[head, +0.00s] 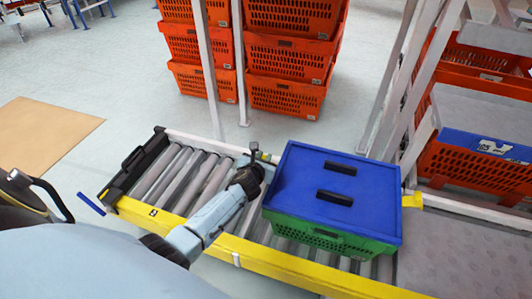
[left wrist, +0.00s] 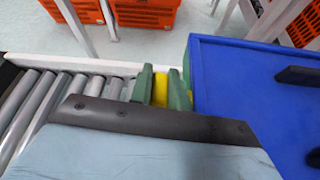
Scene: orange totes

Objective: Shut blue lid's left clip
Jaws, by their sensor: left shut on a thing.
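A green tote (head: 330,236) with a blue lid (head: 318,203) sits on a roller conveyor. The lid covers the top and has two black handles; it fills the right of the left wrist view (left wrist: 240,95). A yellow clip (head: 412,200) sticks out on the lid's right side. My left gripper (head: 256,154) is beside the lid's left edge, towards the far corner. In the left wrist view its green fingers (left wrist: 161,85) are shut on the yellow left clip (left wrist: 160,91). Whether this clip is latched cannot be told. My right gripper is not in view.
The conveyor has a yellow front rail (head: 180,226) and bare rollers (head: 190,175) left of the tote. Stacked orange crates (head: 290,60) stand behind it. A white frame post (head: 400,75) rises close behind the tote, with more orange crates at the right.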

